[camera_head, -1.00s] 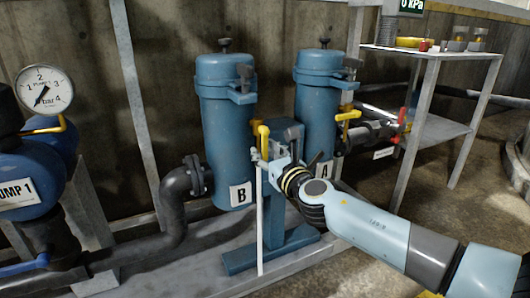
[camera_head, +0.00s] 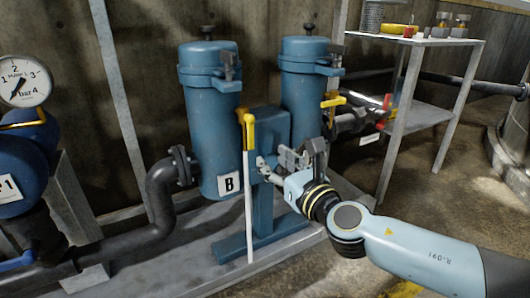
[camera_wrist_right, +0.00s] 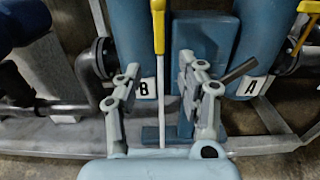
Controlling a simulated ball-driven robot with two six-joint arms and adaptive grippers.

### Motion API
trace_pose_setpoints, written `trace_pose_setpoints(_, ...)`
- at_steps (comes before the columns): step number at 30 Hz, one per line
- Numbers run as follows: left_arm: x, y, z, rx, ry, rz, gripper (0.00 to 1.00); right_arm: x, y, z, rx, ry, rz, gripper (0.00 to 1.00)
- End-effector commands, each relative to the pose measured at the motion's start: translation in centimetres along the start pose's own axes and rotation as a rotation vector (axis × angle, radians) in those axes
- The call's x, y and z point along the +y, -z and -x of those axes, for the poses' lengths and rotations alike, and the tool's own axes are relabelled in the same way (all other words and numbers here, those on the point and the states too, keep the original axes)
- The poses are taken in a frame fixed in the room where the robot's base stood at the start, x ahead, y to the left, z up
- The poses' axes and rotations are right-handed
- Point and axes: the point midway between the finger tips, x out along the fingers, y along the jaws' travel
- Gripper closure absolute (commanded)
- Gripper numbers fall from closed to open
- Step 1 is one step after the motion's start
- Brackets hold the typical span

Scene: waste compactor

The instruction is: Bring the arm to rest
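My right arm comes in from the lower right in the head view. Its gripper (camera_head: 288,164) is open and empty, just right of a white upright rod with a yellow handle (camera_head: 249,132). In the right wrist view the two fingers of the gripper (camera_wrist_right: 160,76) are spread apart. The yellow handle (camera_wrist_right: 159,28) shows beyond and between them, with no finger closed on it. My left gripper is in no view.
A pressure gauge (camera_head: 24,81) is at the far left. A metal shelf (camera_head: 425,117) with small items stands at the right. Floor shows at lower right.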

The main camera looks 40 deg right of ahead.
Motion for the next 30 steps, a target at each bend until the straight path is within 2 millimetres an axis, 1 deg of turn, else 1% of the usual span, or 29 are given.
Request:
trace_pose_setpoints(1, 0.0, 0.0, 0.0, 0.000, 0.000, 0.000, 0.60, 0.0, 0.0, 0.4, 0.000, 0.000, 0.001, 0.61)
trace_pose_setpoints(4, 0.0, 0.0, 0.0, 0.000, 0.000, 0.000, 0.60, 0.0, 0.0, 0.7, -0.001, 0.000, 0.001, 0.61)
trace_pose_setpoints(19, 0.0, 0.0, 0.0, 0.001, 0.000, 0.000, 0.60, 0.0, 0.0, 0.7, 0.000, 0.000, 0.001, 0.61)
trace_pose_setpoints(22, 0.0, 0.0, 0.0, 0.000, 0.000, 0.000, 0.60, 0.0, 0.7, 1.3, 0.016, 0.005, -0.005, 0.61)
trace_pose_setpoints(23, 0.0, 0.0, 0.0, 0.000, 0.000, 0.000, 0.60, 0.0, 1.3, 1.7, 0.031, 0.011, -0.012, 0.61)
trace_pose_setpoints(25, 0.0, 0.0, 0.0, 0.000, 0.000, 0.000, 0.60, -0.5, 3.8, 2.9, 0.092, 0.049, -0.087, 0.61)
trace_pose_setpoints(26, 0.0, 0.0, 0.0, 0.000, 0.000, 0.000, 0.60, -1.0, 5.2, 3.6, 0.128, 0.082, -0.153, 0.61)
trace_pose_setpoints(27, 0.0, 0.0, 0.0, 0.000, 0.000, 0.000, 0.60, -1.8, 7.3, 4.7, 0.178, 0.143, -0.272, 0.61)
trace_pose_setpoints(29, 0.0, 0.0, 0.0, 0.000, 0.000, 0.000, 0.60, -3.1, 10.8, 6.7, 0.256, 0.263, -0.491, 0.61)
trace_pose_setpoints(30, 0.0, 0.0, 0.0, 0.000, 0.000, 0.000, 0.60, -3.9, 13.5, 8.5, 0.305, 0.363, -0.652, 0.61)
